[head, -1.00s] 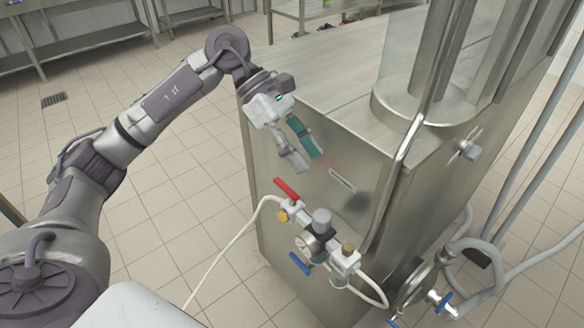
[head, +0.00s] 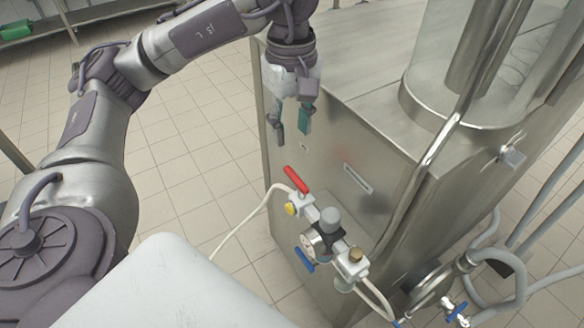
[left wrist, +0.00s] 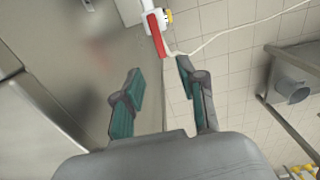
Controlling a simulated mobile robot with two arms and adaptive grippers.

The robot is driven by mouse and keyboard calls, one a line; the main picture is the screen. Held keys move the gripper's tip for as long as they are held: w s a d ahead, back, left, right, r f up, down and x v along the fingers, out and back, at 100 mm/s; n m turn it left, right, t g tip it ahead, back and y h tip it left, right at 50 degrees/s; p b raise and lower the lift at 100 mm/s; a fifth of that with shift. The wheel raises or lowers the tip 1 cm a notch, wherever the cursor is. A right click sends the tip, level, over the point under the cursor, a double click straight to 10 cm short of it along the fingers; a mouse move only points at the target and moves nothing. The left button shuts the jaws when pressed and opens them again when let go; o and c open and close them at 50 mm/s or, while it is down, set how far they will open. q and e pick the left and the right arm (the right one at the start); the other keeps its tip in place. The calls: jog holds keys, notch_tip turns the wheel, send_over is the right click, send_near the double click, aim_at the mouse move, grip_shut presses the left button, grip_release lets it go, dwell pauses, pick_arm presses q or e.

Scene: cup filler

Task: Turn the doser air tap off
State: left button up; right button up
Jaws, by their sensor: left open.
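The air tap has a red lever handle (head: 296,180) on a white fitting with a yellow part, on the side of the steel machine. The lever slants down to the right in the head view. In the left wrist view the red lever (left wrist: 155,35) lies ahead of the fingers, near the top edge. My left gripper (head: 291,134) is open and empty, its fingers pointing down, above the lever and apart from it. Its two green-padded fingers (left wrist: 160,72) are spread in the left wrist view. My right gripper is not in view.
A pale hose (head: 243,239) runs left from the tap. The steel cabinet (head: 390,120) stands close to the gripper.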

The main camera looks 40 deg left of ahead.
aim_at(292, 173)
pick_arm(q)
notch_tip(292, 173, down, 10)
jog(key=shift+f+b, duration=0.1)
jog(key=shift+b, duration=0.85)
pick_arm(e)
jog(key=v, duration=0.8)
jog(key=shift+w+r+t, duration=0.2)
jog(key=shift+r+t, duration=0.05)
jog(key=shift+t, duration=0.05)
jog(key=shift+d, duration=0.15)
pick_arm(q)
grip_shut()
